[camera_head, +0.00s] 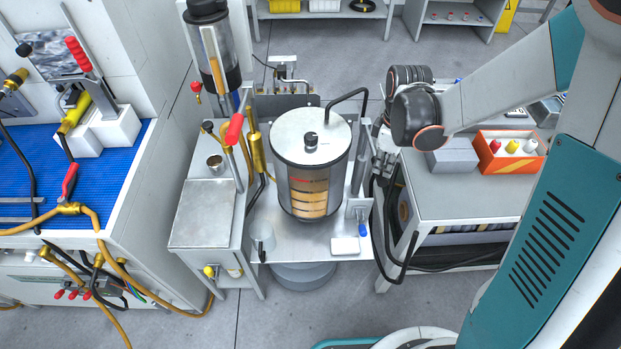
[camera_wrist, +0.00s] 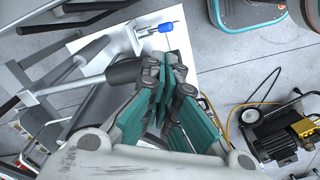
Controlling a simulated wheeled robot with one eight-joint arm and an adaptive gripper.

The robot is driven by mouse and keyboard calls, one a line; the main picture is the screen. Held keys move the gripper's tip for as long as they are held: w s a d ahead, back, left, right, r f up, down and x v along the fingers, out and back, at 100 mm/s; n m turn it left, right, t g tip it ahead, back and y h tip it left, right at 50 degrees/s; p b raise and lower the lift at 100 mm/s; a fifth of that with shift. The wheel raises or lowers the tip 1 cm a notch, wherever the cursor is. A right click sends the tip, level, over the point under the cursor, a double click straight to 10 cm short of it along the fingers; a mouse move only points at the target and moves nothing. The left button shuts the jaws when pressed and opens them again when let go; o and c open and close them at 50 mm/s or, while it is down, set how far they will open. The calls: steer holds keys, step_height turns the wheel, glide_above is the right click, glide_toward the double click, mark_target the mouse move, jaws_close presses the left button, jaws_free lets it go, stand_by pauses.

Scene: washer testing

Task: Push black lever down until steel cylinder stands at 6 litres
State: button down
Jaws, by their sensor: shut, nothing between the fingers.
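The steel cylinder (camera_head: 310,135) stands upright in the middle of the head view, with a flat round lid and a front window showing amber bands. Its litre marks are too small to read. My gripper (camera_head: 384,165) is to the right of the cylinder, beside a metal upright. In the wrist view my gripper (camera_wrist: 170,68) is shut and empty. A dark grip on a thin rod, which looks like the black lever (camera_wrist: 126,72), lies just left of the fingertips. I cannot tell whether they touch.
A small blue-handled valve (camera_head: 363,229) is low on the stand, right of the cylinder. A side table (camera_head: 465,200) carries an orange box (camera_head: 510,152). A red-handled lever (camera_head: 234,130) stands left of the cylinder. Black hoses hang beside the side table.

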steer(key=shift+f+b, duration=3.55)
steer(key=shift+f, duration=1)
step_height(320, 180, up, 13)
steer(key=p, duration=0.9)
steer(key=shift+f, duration=0.2)
steer(key=shift+f, duration=0.1)
step_height(320, 180, down, 13)
steer(key=b, duration=1.1)
step_height(320, 180, up, 14)
steer(key=p, duration=1)
steer(key=shift+f, duration=0.35)
